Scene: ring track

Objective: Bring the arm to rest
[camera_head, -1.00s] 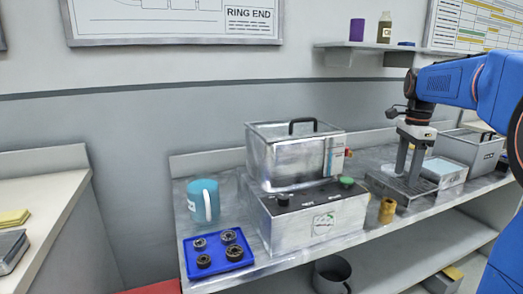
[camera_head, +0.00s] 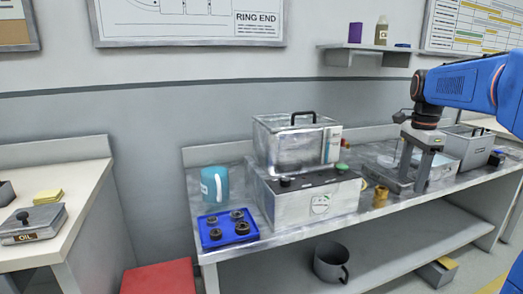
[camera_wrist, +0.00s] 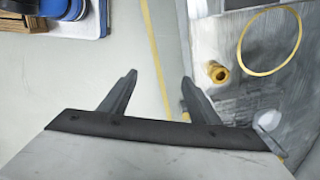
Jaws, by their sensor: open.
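My gripper (camera_head: 413,172) hangs from my blue arm at the right of the head view, fingers pointing down, above the right part of the metal bench (camera_head: 415,208). In the wrist view my gripper (camera_wrist: 158,80) shows two dark fingers spread apart with nothing between them. Beneath the gap the wrist view shows grey floor with a yellow line. A brass-coloured fitting (camera_head: 381,196) stands on the bench, left of my gripper; it also shows in the wrist view (camera_wrist: 217,72), right of the fingers.
A metal box unit (camera_head: 315,200) with a lidded tank (camera_head: 297,143) stands mid-bench. A blue tray (camera_head: 228,230) with several dark rings and a teal mug (camera_head: 214,184) are left of it. A dark pot (camera_head: 331,261) sits on the lower shelf. A red stool (camera_head: 160,277) stands between the benches.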

